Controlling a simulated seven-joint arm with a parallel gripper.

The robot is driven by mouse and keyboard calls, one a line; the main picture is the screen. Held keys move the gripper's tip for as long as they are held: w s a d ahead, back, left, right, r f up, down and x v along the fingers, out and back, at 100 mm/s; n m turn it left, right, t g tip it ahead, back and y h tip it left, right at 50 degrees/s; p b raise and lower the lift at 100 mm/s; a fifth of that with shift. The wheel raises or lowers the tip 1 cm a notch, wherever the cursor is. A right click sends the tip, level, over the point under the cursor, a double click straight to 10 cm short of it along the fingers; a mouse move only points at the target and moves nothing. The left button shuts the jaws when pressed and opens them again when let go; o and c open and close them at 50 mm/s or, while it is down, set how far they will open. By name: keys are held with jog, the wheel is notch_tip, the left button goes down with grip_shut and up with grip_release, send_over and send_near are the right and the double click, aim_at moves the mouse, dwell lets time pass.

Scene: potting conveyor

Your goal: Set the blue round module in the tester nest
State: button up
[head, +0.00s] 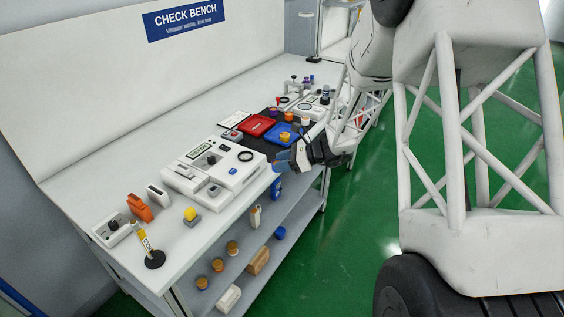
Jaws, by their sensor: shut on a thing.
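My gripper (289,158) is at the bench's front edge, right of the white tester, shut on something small. A blue patch (282,156) at its fingertips looks like the blue round module; it is small and mostly hidden, so its shape is unclear. The white tester (225,178) lies on the bench to the left, with a display, a dark knob and a black ring (246,156) on its top. The ring may mark the nest; I cannot tell for sure. The gripper is apart from it.
A red tray (256,125) and a blue tray (279,134) lie on a black mat behind the gripper. An orange holder (139,207), a yellow button (190,214) and a black-based stand (154,259) are at the near left. The bench's back strip is clear.

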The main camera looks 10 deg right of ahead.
dwell(0.4)
jog(key=s+a+r+n+g, duration=0.3)
jog(key=s+a+r+g, duration=0.1)
jog(key=s+a+r, duration=0.1)
jog(key=s+a, duration=0.1)
jog(key=a, duration=0.1)
jog(key=shift+s+a+r+n+y, duration=0.3)
jog(key=shift+s+r, duration=0.05)
jog(key=shift+s, duration=0.05)
jog(key=shift+w, duration=0.1)
send_over(250, 157)
jog(key=shift+w+f, duration=0.1)
jog(key=shift+f, duration=0.65)
jog(key=shift+f, duration=0.1)
jog(key=shift+f, duration=1.65)
jog(key=shift+f, duration=0.35)
